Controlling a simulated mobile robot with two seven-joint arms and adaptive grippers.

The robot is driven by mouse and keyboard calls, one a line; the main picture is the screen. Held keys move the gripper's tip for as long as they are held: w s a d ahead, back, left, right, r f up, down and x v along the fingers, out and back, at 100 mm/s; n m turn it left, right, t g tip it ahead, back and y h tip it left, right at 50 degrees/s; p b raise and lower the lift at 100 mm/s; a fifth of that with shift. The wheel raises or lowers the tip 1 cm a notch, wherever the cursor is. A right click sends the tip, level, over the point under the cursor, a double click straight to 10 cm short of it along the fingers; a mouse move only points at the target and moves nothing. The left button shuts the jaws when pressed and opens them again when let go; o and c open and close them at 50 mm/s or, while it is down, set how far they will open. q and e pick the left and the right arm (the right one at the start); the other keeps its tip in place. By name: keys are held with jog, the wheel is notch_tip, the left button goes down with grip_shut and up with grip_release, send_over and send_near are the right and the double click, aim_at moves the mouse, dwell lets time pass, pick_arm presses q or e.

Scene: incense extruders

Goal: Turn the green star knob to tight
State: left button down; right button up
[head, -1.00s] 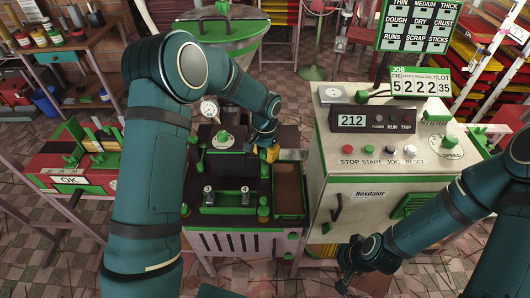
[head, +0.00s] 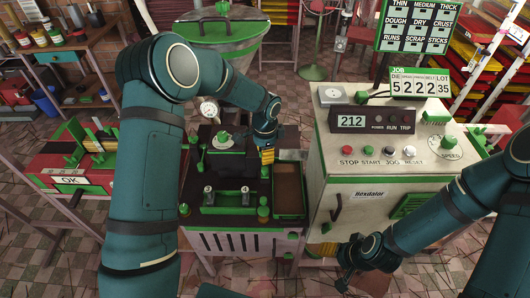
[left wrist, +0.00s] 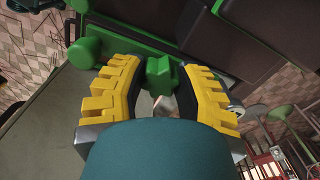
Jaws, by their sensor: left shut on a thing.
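In the left wrist view, a lobed green star knob (left wrist: 160,76) sits between the two yellow fingers of my left gripper (left wrist: 160,88). The gripper is shut on it. In the head view, my left gripper (head: 267,155) reaches down at the right rear of the dark extruder machine (head: 236,166); the knob it holds is hidden there. The knob's tight or loose marking cannot be read. My right gripper (head: 345,268) hangs low in front of the white control cabinet, away from the extruder; its fingers are too dark and small to judge.
A brown tray (head: 288,185) lies just right of the left gripper. The white control cabinet (head: 340,180) stands to the right. A gauge (head: 208,110) and a green-rimmed hopper (head: 215,38) are behind. Another green knob (left wrist: 85,52) is close to the left finger.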

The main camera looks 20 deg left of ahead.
dwell(0.4)
pick_arm(q)
jog(key=c, duration=0.9)
grip_release()
jog(key=shift+o, duration=0.2)
notch_tip(320, 180, up, 12)
